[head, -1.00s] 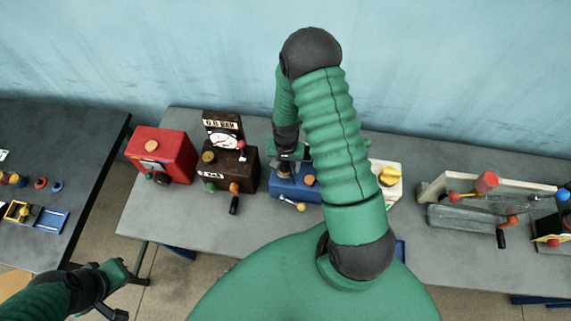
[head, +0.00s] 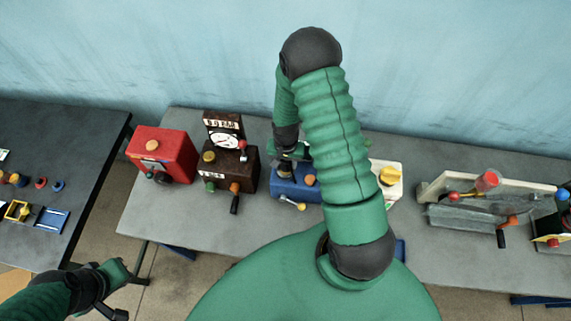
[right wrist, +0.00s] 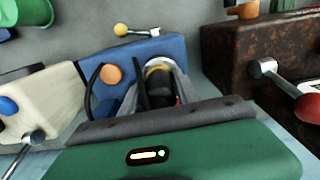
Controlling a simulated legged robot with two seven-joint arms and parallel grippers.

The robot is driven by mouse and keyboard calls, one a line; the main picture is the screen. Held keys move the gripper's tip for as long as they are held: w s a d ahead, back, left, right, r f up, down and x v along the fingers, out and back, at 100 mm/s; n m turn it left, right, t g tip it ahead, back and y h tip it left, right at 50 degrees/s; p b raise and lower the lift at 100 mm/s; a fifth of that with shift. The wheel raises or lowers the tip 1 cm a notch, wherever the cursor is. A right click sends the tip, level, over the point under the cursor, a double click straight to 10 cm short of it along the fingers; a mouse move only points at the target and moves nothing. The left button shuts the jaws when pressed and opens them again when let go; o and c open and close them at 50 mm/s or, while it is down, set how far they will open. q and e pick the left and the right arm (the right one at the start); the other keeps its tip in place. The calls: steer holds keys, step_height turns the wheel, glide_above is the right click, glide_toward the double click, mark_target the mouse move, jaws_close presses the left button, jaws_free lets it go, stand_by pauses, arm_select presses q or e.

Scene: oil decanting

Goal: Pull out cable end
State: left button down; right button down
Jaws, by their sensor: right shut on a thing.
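The blue box (head: 284,190) stands on the grey table, with an orange knob on top; it also shows in the right wrist view (right wrist: 118,62). A black cable (right wrist: 89,84) loops up from it, beside the orange knob. My right gripper (right wrist: 160,82) is over the blue box, its grey fingers shut around a dark cable end (right wrist: 160,92) by a yellow and silver ring. Whether the cable end still sits in the ring is hidden. In the head view my right gripper (head: 286,162) is partly covered by my arm. My left gripper (head: 116,290) is low at the left, away from the box.
A brown gauge box (head: 241,171) and a red box (head: 166,153) stand left of the blue box. A cream box (head: 388,176) with a yellow knob stands right of it. A grey trough (head: 465,214) lies farther right. The table front is mostly clear.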

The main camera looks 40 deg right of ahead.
steer(key=shift+r+p, duration=2.25)
steer(key=shift+r, duration=0.75)
